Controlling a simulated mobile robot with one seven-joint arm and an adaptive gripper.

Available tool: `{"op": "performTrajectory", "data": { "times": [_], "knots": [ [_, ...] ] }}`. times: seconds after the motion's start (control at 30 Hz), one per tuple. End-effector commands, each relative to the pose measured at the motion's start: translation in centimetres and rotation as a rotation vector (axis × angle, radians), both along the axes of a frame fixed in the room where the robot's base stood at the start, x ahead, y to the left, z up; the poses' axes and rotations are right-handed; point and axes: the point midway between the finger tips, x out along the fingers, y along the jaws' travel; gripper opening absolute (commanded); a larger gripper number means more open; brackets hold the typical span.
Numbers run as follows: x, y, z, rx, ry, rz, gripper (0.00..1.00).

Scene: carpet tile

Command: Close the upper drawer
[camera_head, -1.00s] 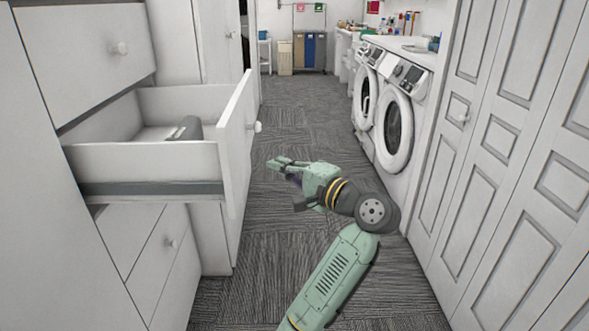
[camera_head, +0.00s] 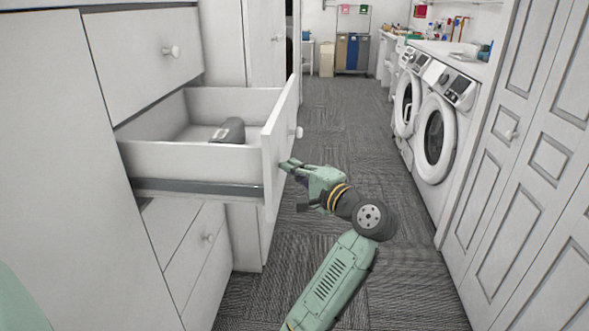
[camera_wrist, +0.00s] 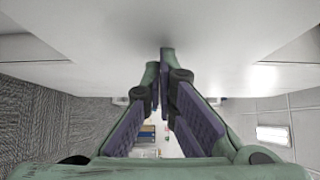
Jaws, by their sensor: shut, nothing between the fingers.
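A white drawer (camera_head: 190,160) stands pulled out of the cabinet at the left in the head view. Its front panel (camera_head: 279,140) faces right and has a round white knob (camera_head: 299,132). A dark grey rounded object (camera_head: 229,131) lies inside. My green gripper (camera_head: 287,165) is at the outer face of the front panel, below the knob. In the wrist view my gripper (camera_wrist: 164,58) has its fingertips together with nothing between them, close to a broad white surface (camera_wrist: 230,45). I cannot tell whether they touch it.
A shut drawer (camera_head: 140,60) is above the open one, and more shut drawers (camera_head: 200,255) are below. Washing machines (camera_head: 437,135) and panelled doors (camera_head: 515,130) line the right side. The grey carpet aisle (camera_head: 340,120) is clear.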

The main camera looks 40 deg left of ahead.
Motion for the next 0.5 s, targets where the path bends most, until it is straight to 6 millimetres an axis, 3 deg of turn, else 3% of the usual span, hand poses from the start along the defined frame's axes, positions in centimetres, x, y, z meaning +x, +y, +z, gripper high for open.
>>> {"op": "performTrajectory", "data": {
  "times": [0.27,0.5],
  "knots": [
    [-2.1,3.2,-0.2,-0.003,-0.001,0.007,0.00],
    [-5.4,8.5,-0.2,-0.004,-0.002,0.009,0.00]
  ]
}}
